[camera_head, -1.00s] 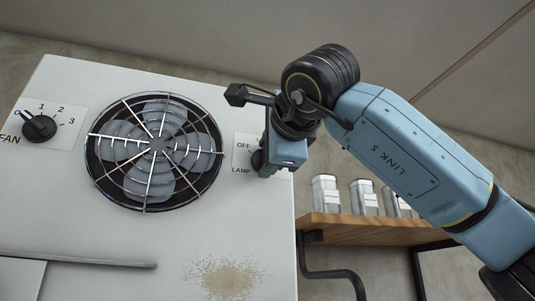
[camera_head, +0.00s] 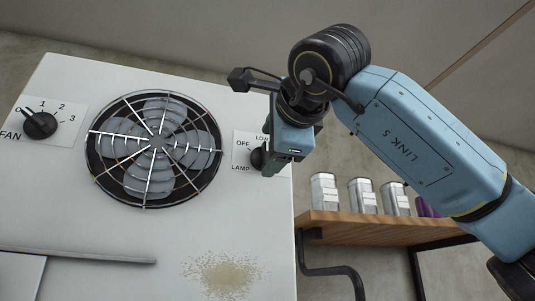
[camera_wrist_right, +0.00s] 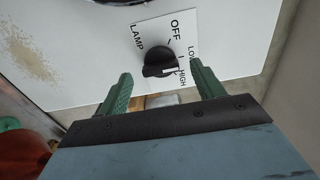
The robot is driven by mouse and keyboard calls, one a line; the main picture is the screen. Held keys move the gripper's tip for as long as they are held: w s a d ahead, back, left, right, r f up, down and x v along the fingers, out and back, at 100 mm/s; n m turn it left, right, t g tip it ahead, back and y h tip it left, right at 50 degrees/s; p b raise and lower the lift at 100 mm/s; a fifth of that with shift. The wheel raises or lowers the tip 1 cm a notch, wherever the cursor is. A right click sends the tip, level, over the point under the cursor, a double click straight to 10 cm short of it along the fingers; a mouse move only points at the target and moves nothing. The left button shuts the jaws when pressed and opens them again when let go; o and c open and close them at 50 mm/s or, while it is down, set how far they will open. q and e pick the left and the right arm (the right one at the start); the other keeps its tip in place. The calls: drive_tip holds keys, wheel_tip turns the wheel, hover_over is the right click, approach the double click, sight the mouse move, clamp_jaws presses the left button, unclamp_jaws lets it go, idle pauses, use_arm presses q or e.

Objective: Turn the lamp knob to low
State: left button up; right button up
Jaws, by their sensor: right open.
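The black lamp knob (camera_head: 256,158) sits on a white label plate at the right side of the white panel. In the right wrist view the lamp knob (camera_wrist_right: 158,62) shows OFF, LOW and HIGH marks around it, and its white pointer line is toward HIGH. My right gripper (camera_wrist_right: 160,70) is open, with its green fingers spread on either side of the knob and no clear contact. In the head view my right gripper (camera_head: 270,152) partly covers the plate and the knob's right side. My left gripper is not in view.
A caged fan (camera_head: 155,150) lies left of the lamp plate, with a fan knob (camera_head: 39,124) set near 0. Tan crumbs (camera_head: 222,274) are scattered on the panel. A wooden shelf (camera_head: 390,228) with metal canisters (camera_head: 363,196) stands to the right, below the arm.

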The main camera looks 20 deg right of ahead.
drive_tip(key=s+b, duration=0.2)
drive_tip(key=s, duration=0.9)
drive_tip(key=shift+d, duration=0.2)
